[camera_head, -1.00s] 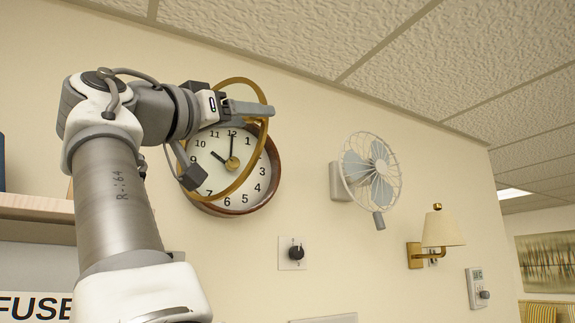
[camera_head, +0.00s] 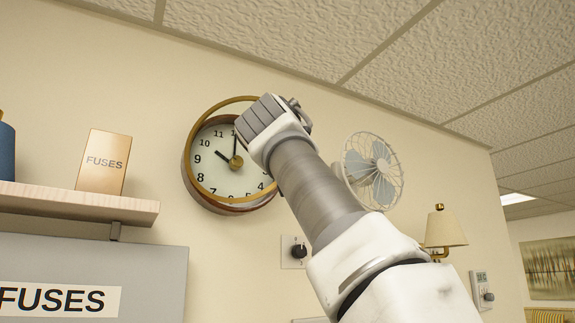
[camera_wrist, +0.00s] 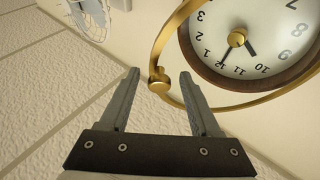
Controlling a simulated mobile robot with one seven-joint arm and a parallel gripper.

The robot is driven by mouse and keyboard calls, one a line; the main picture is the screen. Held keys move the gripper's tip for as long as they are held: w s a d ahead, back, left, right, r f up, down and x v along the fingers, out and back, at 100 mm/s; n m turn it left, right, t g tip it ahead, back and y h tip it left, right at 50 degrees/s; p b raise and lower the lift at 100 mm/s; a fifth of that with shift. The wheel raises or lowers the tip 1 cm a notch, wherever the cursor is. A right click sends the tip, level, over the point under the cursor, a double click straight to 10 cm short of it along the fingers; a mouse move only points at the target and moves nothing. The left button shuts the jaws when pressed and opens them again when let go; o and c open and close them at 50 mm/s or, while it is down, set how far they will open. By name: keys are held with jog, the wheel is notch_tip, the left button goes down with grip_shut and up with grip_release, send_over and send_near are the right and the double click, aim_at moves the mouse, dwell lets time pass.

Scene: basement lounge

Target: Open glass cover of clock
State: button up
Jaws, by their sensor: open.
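The round wall clock (camera_head: 184,182) has a brown rim and white face; my arm hides its right side in the head view. Its gold-ringed cover (camera_head: 222,102) stands partly swung out from the face, with a gap at the top. In the wrist view the clock (camera_wrist: 285,84) is at upper right, and the gold ring (camera_wrist: 166,40) stands off its rim. A small gold knob (camera_wrist: 158,82) on the ring shows between the fingertips of my open gripper (camera_wrist: 159,73). I cannot tell whether either finger touches it.
A wall fan (camera_head: 372,172) is just right of my arm, with a dial switch (camera_head: 294,252) below and a lamp (camera_head: 443,230) farther right. A shelf (camera_head: 70,202) with a fuse box carton (camera_head: 104,162) is at left. The ceiling (camera_head: 290,40) is close above.

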jog(key=shift+w+d+n+y+p, duration=0.2)
jog(key=shift+w+n+y, duration=0.1)
jog(key=shift+w+y, duration=0.3)
jog(key=shift+w+d+n+y+p, duration=0.1)
jog(key=shift+w+n+y+p, duration=0.15)
jog(key=shift+w+y, duration=0.35)
